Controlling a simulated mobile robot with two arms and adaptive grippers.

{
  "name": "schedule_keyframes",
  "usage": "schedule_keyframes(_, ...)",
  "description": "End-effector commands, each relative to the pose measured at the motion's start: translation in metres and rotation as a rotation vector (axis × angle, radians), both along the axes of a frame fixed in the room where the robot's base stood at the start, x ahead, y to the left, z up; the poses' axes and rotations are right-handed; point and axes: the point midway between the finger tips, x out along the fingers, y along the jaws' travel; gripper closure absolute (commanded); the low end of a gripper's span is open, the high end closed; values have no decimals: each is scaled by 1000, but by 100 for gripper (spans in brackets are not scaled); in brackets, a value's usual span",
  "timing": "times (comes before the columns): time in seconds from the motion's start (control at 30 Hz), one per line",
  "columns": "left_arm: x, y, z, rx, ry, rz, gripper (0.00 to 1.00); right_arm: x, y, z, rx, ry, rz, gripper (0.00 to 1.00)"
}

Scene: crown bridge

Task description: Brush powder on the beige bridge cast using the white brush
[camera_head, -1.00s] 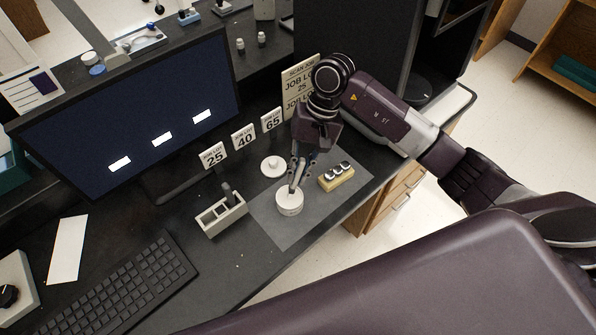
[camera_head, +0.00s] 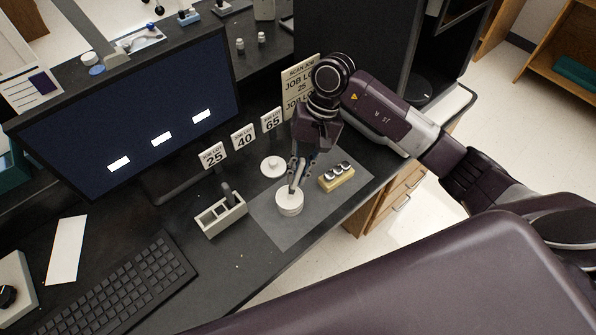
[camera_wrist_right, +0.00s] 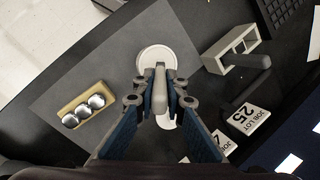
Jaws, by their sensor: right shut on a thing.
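My right gripper (camera_head: 297,160) is shut on the white brush (camera_wrist_right: 160,92), which points down to the round white jar (camera_head: 289,206). The brush end is at or in the jar's top; I cannot tell whether it touches powder. The jar also shows in the right wrist view (camera_wrist_right: 155,53). The beige bridge cast (camera_head: 343,183) carries a row of 3 shiny metal crowns and lies to the right of the jar; it also shows in the right wrist view (camera_wrist_right: 74,123). My left gripper is out of view.
A white round lid (camera_head: 273,167) lies behind the jar. A light grey holder (camera_head: 209,233) with a dark-handled tool stands to the left. Number cards (camera_head: 243,138), a monitor (camera_head: 140,115) and a keyboard (camera_head: 125,285) surround the grey mat (camera_head: 284,236). The mat's front part is clear.

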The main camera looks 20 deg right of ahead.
Motion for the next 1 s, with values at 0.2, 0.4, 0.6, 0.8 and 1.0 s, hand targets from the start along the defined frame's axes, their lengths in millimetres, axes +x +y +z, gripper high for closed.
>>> schedule_keyframes(0.2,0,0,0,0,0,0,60,-2,-1,-3,-4,8,1,100)
schedule_keyframes(0.4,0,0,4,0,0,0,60,-1,-1,9,-4,4,1,100)
schedule_keyframes(0.6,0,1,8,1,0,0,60,-1,-1,26,-4,1,1,100)
schedule_keyframes(0.8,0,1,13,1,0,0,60,0,-1,43,-2,0,0,100)
schedule_keyframes(1.0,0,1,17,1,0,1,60,0,0,59,-1,-1,0,100)
